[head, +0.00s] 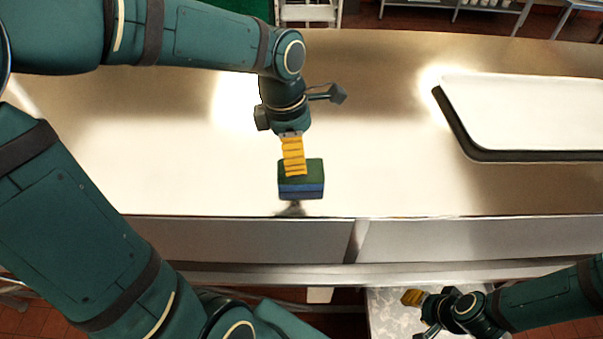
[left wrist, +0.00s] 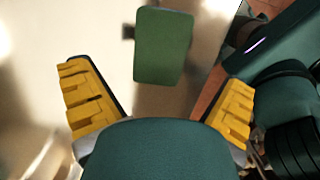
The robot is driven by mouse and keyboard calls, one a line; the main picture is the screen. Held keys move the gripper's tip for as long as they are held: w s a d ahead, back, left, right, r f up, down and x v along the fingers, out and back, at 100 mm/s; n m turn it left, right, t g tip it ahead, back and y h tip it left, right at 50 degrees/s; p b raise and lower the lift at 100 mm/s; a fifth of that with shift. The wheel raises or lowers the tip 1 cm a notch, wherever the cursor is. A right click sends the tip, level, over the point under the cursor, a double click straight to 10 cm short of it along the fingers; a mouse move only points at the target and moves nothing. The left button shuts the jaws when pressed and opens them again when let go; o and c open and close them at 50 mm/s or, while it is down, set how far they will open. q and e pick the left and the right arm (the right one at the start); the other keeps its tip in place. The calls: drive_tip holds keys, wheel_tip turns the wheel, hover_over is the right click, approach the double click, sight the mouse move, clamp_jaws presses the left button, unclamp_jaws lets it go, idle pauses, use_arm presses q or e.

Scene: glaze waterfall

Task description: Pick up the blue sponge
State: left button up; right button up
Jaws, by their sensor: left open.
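The blue sponge (head: 301,189) has a green top layer and lies on the metal counter near its front edge. In the left wrist view its green top (left wrist: 163,45) shows ahead of the fingers, between them and nearer the top of the picture. My left gripper (head: 293,172) is above the sponge, its yellow fingers overlapping the sponge's back part in the head view. It is open and empty, with the two fingers (left wrist: 158,100) wide apart. I cannot tell whether a finger touches the sponge. My right gripper (head: 415,298) is low at the bottom right, away from the sponge.
The shiny steel counter (head: 180,165) is clear around the sponge. A white tray with a dark rim (head: 535,110) lies at the right. The counter's front edge runs just in front of the sponge. A mottled grey surface (head: 385,315) is below the counter, near my right gripper.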

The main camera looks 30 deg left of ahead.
use_arm(q)
drive_tip(key=shift+w+d+f, duration=0.1)
drive_tip(key=shift+d+f, duration=0.1)
drive_tip(key=shift+f, duration=1.5)
drive_tip(key=shift+w+d+f, duration=0.1)
drive_tip(key=shift+d+f, duration=0.05)
drive_tip(key=shift+f, duration=1.5)
drive_tip(key=c, duration=0.7)
